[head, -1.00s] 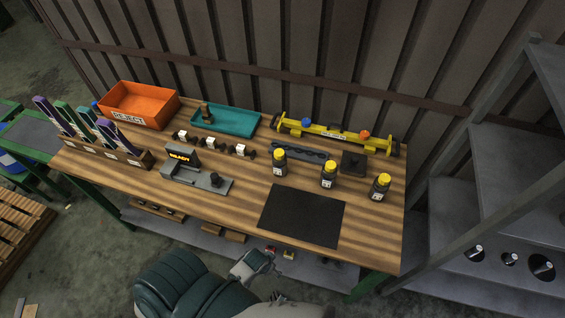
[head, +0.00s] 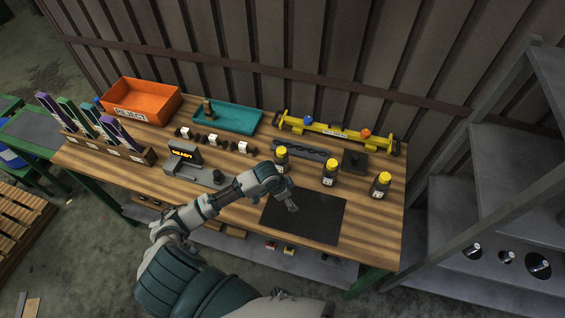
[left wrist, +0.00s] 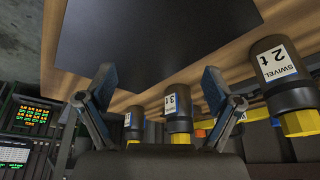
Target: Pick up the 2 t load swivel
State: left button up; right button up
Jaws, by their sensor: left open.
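The 2 t load swivel (left wrist: 288,90), a dark cylinder with a yellow cap and a white label reading "SWIVEL 2 t", is at the right of the left wrist view, which is upside down. In the head view it appears to be the leftmost of the three yellow-capped cylinders (head: 281,164), standing upright on the bench. My left gripper (head: 292,207) is above the left part of the black mat, in front of that swivel and apart from it. In the left wrist view its two fingers (left wrist: 158,78) are spread with nothing between them. My right gripper is not in view.
A 3 t swivel (head: 330,177) and another yellow-capped cylinder (head: 380,190) stand to the right. The black mat (head: 318,218) is bare. A yellow beam (head: 335,133), teal tray (head: 240,119), orange reject bin (head: 140,103) and a small display device (head: 183,156) share the bench.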

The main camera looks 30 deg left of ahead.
pick_arm(q)
jog(key=w+a+r, duration=0.7)
jog(key=a+r, duration=0.1)
jog(key=a, duration=0.2)
jog(key=n, duration=0.1)
send_near(276, 153)
jog(key=x, duration=0.2)
jog(key=p+x, duration=0.1)
jog(key=x, duration=0.2)
jog(key=d+x, duration=0.1)
jog(key=x, duration=0.2)
jog(key=shift+f, duration=0.1)
jog(key=shift+w+f+t+p, duration=0.15)
jog(key=shift+f+t+p, duration=0.15)
jog(key=shift+f, duration=0.25)
jog(key=x, duration=0.5)
jog(key=shift+p, duration=0.35)
jog(key=shift+d+r, duration=0.1)
jog(key=shift+c, duration=0.3)
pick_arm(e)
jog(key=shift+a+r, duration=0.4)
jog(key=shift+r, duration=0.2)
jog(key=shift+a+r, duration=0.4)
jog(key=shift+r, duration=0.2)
pick_arm(q)
jog(key=c, duration=0.4)
grip_shut()
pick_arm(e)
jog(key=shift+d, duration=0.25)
